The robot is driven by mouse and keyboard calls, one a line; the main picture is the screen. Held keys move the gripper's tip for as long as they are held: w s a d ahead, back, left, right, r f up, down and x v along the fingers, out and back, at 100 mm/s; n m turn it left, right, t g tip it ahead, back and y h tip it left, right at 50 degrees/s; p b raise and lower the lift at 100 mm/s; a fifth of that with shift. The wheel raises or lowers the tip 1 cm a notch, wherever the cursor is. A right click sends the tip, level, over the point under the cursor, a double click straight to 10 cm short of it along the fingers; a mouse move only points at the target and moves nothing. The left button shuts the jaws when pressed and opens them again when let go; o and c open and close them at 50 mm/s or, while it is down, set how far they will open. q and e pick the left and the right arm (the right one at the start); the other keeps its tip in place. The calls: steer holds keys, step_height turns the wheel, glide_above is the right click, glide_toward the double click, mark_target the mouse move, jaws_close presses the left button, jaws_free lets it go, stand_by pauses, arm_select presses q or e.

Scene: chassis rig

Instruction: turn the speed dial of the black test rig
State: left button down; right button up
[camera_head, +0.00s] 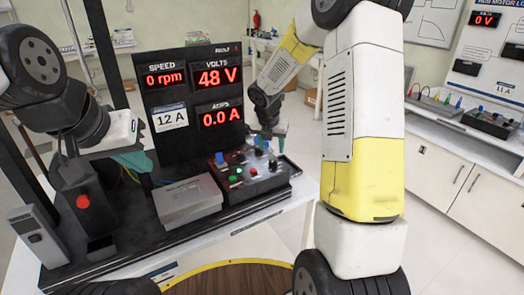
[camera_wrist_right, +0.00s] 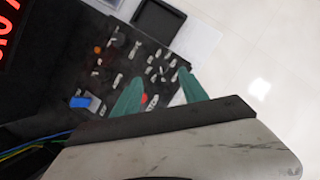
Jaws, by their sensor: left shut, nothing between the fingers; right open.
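The black test rig (camera_head: 192,88) has an upright panel showing speed 0 rpm, 48 V and 0.0 A. Its control box (camera_head: 278,179) stands in front, with blue, green and red controls on top. I cannot tell which control is the speed dial. The box top (camera_wrist_right: 112,72) also shows in the right wrist view, with several small pale labels. My right gripper (camera_wrist_right: 165,88) is open, its two teal fingers apart over the box's edge, with nothing between them seen gripped. My left gripper (camera_head: 134,163) is shut and empty, left of the box near the panel's foot.
A grey metal box (camera_head: 187,200) sits left of the control box. A post with a red button (camera_head: 83,201) stands further left. A round wooden stool top (camera_head: 228,280) is at the front. Another bench (camera_head: 490,145) with a second rig stands at the right.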

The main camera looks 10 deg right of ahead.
mark_target(273, 160)
steer(key=x, duration=0.8)
steer(key=shift+a, duration=0.1)
steer(key=shift+c, duration=0.2)
jaws_close()
